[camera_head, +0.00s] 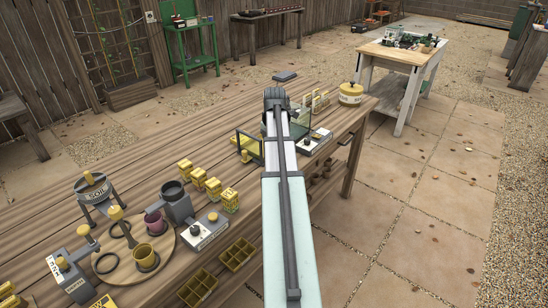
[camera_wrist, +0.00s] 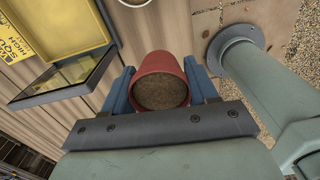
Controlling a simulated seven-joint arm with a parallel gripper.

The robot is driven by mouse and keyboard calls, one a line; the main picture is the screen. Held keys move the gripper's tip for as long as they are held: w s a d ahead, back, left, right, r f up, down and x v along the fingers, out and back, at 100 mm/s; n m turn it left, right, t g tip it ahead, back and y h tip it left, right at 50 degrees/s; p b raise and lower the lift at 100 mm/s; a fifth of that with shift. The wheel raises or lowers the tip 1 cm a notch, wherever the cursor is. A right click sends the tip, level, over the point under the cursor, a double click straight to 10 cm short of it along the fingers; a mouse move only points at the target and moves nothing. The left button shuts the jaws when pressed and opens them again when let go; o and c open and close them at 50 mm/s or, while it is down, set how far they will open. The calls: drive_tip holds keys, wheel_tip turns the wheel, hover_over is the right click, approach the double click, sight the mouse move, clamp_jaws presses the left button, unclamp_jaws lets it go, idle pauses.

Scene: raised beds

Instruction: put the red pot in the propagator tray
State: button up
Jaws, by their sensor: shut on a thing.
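The red pot (camera_wrist: 160,82), filled with brown soil, sits between the two blue fingers of my gripper (camera_wrist: 160,88) in the wrist view. My gripper is shut on it, and the open top faces the camera. In the head view my arm hides the pot and the fingers. A dark-framed case with clear panels (camera_head: 249,147), which looks like the propagator, stands on the bench, partly behind my arm. In the wrist view, a yellow tray-like surface (camera_wrist: 62,22) and a clear framed panel (camera_wrist: 62,82) lie left of the pot, apart from it.
A white-topped device (camera_head: 315,140) and a yellow tub (camera_head: 350,93) stand right of my arm. Several yellow blocks (camera_head: 213,186), a soil hopper (camera_head: 97,192), a round board (camera_head: 108,262) and yellow compartment trays (camera_head: 198,287) occupy the near bench. Bare planks (camera_head: 180,135) show at the back left.

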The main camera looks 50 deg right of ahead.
drive_tip(key=shift+w+d+r, duration=0.2)
drive_tip(key=shift+r, duration=0.2)
drive_tip(key=w+d+r, duration=0.2)
drive_tip(key=w+d, duration=0.8)
drive_tip(key=w, duration=0.3)
drive_tip(key=shift+n, duration=0.4)
drive_tip(key=shift+w+d+f, duration=0.1)
drive_tip(key=shift+w+f, duration=0.1)
drive_tip(key=shift+f, duration=2.35)
drive_tip(key=shift+w+f, duration=0.15)
drive_tip(key=shift+f, duration=2.4)
drive_tip(key=shift+f, duration=0.1)
drive_tip(key=o, duration=1.1)
wheel_tip(320, 180, up, 12)
drive_tip(key=shift+r, duration=0.1)
